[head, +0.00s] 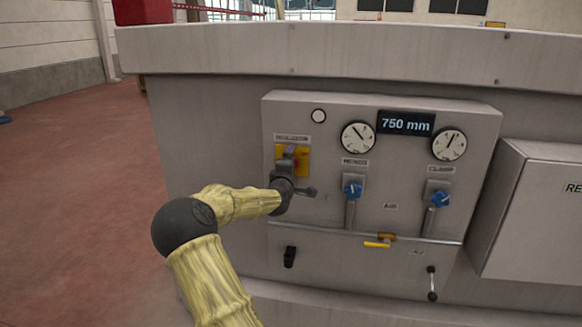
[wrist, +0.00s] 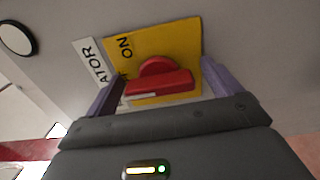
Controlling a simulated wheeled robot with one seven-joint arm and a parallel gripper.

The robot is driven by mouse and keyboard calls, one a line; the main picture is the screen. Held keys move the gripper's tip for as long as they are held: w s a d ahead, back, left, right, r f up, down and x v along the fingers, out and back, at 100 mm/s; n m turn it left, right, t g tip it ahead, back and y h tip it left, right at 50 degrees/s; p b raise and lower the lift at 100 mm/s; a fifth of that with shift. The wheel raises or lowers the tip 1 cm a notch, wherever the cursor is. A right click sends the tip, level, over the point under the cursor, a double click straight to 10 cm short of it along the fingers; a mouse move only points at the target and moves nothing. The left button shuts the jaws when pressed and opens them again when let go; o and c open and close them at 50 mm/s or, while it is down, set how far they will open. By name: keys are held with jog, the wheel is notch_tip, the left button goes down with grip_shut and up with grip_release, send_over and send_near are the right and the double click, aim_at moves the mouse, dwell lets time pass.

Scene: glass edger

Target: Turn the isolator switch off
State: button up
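The isolator switch is a red handle (wrist: 160,84) on a yellow plate (wrist: 165,45) in the wrist view. The plate reads "ON", and a white label (wrist: 88,58) ending in "ATOR" is at its left. The handle's length runs between the label side and the opposite side, with a pale mark at the label end. In the head view the yellow plate (head: 281,152) is partly hidden by my gripper (head: 292,152). My gripper (wrist: 161,78) is open, its purple fingers at either end of the handle. A small gap shows on the right; contact on the left is unclear.
The grey panel holds two dials (head: 357,137), a "750 mm" display (head: 405,123) and two blue knobs (head: 352,190) right of the switch. A yellow lever (head: 378,243) and a black switch (head: 289,257) are below. A grey box (head: 530,215) juts out at right. Red floor lies open at left.

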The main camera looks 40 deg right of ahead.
jog(key=shift+s, duration=0.1)
jog(key=b+v, duration=0.5)
jog(key=v, duration=1.2)
jog(key=shift+a, duration=0.2)
